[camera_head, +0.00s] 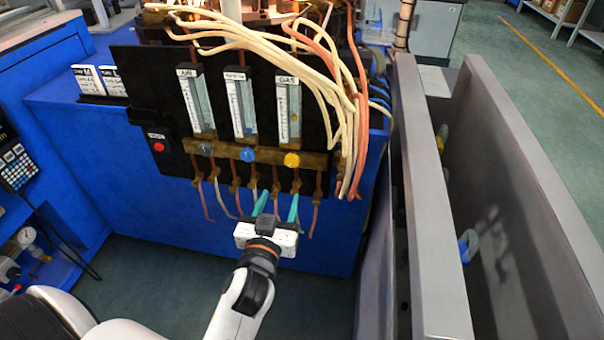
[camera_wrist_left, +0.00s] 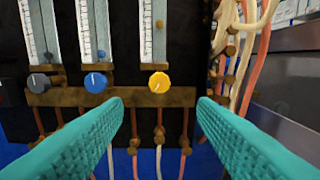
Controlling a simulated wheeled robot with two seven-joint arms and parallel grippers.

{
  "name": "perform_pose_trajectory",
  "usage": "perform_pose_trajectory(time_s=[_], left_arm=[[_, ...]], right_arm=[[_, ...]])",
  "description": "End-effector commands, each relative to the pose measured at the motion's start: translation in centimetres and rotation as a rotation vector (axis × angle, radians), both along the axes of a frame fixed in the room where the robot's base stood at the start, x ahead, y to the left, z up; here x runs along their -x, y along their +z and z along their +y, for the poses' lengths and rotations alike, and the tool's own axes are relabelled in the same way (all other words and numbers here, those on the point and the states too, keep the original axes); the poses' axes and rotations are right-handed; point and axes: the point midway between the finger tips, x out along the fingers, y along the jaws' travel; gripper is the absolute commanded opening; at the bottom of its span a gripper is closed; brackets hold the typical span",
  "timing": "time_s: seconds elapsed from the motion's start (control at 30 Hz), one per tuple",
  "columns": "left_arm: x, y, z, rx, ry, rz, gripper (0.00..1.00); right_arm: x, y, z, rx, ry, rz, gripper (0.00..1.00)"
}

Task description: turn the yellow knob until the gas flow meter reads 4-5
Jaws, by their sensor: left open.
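The yellow knob (camera_head: 291,160) sits at the right end of the brass bar on the black panel, under the flow meter labelled GAS (camera_head: 288,107). In the left wrist view the yellow knob (camera_wrist_left: 159,82) shows ahead, between the finger directions, with a pale mark on its face. The gas meter tube (camera_wrist_left: 153,30) stands above it; its reading is too small to tell. My left gripper (camera_head: 275,205) is open and empty, below and in front of the bar, with teal fingers (camera_wrist_left: 160,118) apart and not touching the knob. My right gripper is not in view.
A blue knob (camera_head: 248,155) and a grey knob (camera_head: 205,149) sit left on the brass bar (camera_head: 268,154). A red button (camera_head: 158,146) is farther left. Cream and orange hoses (camera_head: 345,110) hang close at the right. A grey metal wall (camera_head: 425,200) stands right.

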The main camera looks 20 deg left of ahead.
Motion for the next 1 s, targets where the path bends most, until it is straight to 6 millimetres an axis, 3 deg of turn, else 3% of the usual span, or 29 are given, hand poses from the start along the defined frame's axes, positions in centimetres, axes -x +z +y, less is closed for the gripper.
perform_pose_trajectory(time_s=[0.17, 0.6, 0.8, 1.0], left_arm=[[-1.5, 0.5, 0.5, -0.003, 0.001, -0.009, 0.53], [-9.5, 0.3, 2.5, -0.003, 0.002, -0.007, 0.53], [-11.2, 0.3, 3.0, -0.002, 0.001, -0.006, 0.53], [-11.5, 0.3, 3.0, -0.002, 0.001, -0.006, 0.53]], right_arm=[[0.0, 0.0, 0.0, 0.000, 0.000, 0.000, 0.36], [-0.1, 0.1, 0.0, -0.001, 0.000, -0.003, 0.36], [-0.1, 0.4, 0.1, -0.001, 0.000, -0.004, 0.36], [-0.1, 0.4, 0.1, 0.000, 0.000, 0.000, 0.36]])
